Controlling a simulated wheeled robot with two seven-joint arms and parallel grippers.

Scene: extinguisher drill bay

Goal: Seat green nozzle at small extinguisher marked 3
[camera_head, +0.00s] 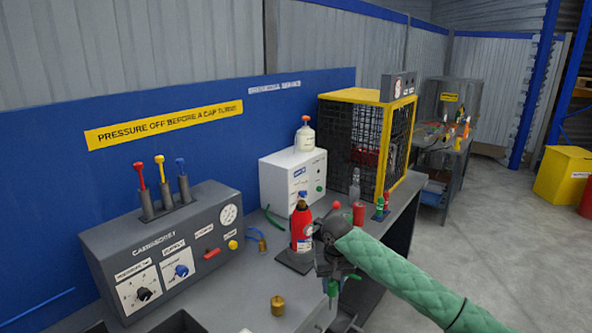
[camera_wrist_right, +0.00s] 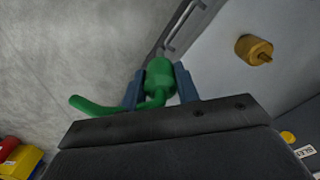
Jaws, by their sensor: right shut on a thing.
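My right gripper (camera_head: 338,279) is at the bench's front edge, just right of and in front of a small red extinguisher (camera_head: 301,232). In the right wrist view my right gripper (camera_wrist_right: 160,88) is shut on the green nozzle (camera_wrist_right: 158,76), whose curved tail points left. The green nozzle (camera_head: 333,288) shows only partly in the head view, below the wrist. The extinguisher stands upright on a dark base plate (camera_head: 292,262) with a dark, brassy top. Its number is too small to read. The nozzle is apart from it. My left gripper is not in view.
A brass cap (camera_head: 278,306) lies on the bench near its front edge; it also shows in the right wrist view (camera_wrist_right: 255,50). A grey control panel (camera_head: 165,250) stands left, a white box (camera_head: 284,180) and yellow-framed cage (camera_head: 362,140) behind. Small red and green parts (camera_head: 382,208) stand beyond my wrist.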

